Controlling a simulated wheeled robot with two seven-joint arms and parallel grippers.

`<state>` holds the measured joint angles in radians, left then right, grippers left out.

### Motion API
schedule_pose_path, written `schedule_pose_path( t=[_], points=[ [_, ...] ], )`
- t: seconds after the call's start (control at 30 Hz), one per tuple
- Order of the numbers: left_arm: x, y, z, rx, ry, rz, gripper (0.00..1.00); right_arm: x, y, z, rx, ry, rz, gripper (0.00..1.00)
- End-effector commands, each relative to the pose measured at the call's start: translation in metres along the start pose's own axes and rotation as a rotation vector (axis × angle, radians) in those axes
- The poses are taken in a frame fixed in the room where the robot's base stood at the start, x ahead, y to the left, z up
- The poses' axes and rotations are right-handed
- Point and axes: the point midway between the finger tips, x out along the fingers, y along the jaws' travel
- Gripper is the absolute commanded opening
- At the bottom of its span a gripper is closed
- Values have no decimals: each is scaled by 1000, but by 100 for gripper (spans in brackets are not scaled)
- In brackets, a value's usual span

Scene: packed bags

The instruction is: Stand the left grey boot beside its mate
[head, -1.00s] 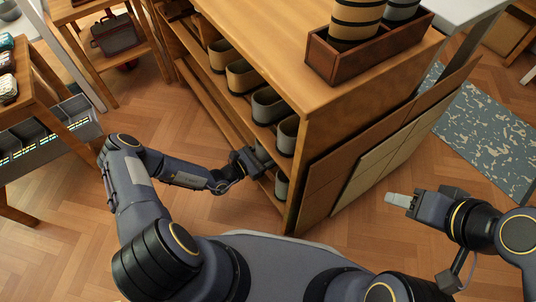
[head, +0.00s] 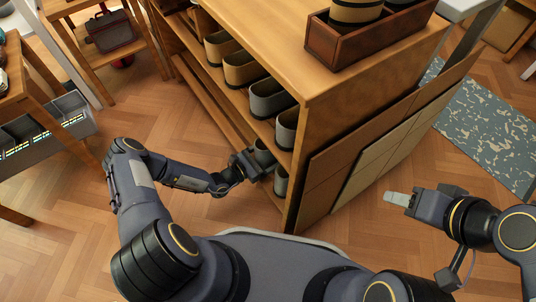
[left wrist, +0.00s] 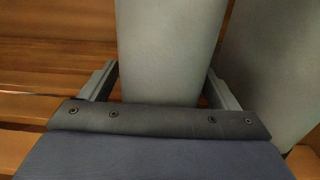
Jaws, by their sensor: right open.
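On the lower shelf, a grey boot (head: 264,155) stands partly hidden behind my left gripper (head: 262,166), and a second grey boot (head: 281,181) is nearer the shelf's end. In the left wrist view a grey boot shaft (left wrist: 170,50) rises between the two fingers of my left gripper (left wrist: 163,88). The fingers are spread on either side, with a gap visible at the right finger. Another grey shaft (left wrist: 275,70) stands to its right. The boots' feet are hidden. My right gripper (head: 395,197) is open and empty, over the floor right of the shelf unit.
The wooden shelf unit (head: 325,140) has a side panel and a board above the lower shelf, close to my left gripper. Tan and grey boots (head: 268,97) line the upper shelf. A brown tray (head: 350,50) sits on top. Floor is clear left of the unit.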

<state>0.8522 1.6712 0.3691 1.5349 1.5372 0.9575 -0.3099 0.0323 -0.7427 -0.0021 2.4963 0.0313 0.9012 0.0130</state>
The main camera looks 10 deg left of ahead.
Motion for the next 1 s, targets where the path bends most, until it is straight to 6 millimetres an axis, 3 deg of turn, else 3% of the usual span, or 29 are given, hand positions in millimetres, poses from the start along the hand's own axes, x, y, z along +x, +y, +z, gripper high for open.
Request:
schedule_pose_path(
  t=[0.27, 0.37, 0.73, 1.0],
  points=[
    [-2, 0, 4, 0, 1, 1, 82, -3, -2, -2, 0, 0, 0, 46],
    [-15, 1, 4, 1, 3, 2, 82, -7, -3, -4, 0, 0, 0, 46],
    [-93, 1, 5, -1, 2, 4, 82, -23, -10, -11, 0, 0, 0, 46],
    [-119, 0, 3, 0, 1, 1, 82, -26, -12, -13, 0, 0, 0, 46]
  ],
)
